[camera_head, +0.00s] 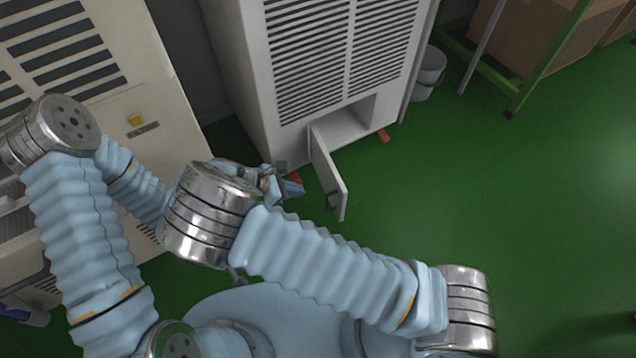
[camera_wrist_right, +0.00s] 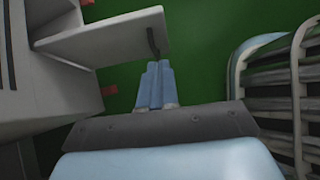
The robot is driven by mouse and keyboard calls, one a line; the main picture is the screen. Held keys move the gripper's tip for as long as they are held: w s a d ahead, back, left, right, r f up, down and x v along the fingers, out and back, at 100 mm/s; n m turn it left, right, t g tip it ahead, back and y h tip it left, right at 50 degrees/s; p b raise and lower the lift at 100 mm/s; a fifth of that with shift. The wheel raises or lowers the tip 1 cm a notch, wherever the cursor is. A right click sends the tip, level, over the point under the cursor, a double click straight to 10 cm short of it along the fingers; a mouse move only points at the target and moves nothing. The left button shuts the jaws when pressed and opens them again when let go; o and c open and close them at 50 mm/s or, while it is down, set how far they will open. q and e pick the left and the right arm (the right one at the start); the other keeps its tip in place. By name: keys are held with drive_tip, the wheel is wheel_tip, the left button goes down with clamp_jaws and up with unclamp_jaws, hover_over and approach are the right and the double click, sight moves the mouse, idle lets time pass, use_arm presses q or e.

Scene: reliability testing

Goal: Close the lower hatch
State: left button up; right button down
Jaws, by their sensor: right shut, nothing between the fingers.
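The lower hatch (camera_head: 328,172) is a pale panel at the bottom of the white louvred cabinet (camera_head: 255,90). It stands open, swung outward from the left side of a rectangular opening (camera_head: 350,122). A dark handle (camera_head: 333,201) is near its free end. In the right wrist view the hatch (camera_wrist_right: 105,36) spans the upper left and the handle (camera_wrist_right: 153,42) is at its edge. My right gripper (camera_head: 293,187) is left of the hatch. Its pale blue fingers (camera_wrist_right: 155,68) are together and empty, close to the handle; contact is unclear. I cannot make out my left gripper.
A beige louvred cabinet (camera_head: 160,85) stands at the left. A grey bin (camera_head: 430,75) and a green rack (camera_head: 545,62) with cardboard boxes (camera_head: 540,30) are at the upper right. The green floor (camera_head: 500,190) right of the hatch is clear.

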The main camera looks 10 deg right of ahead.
approach(340, 189)
wheel_tip(340, 189, down, 4)
drive_tip(key=d+p, duration=0.1)
drive_tip(key=d, duration=0.2)
drive_tip(key=shift+w+f, duration=0.1)
drive_tip(key=shift+f, duration=0.05)
drive_tip(key=shift+w+d, duration=0.1)
drive_tip(key=shift+d, duration=0.5)
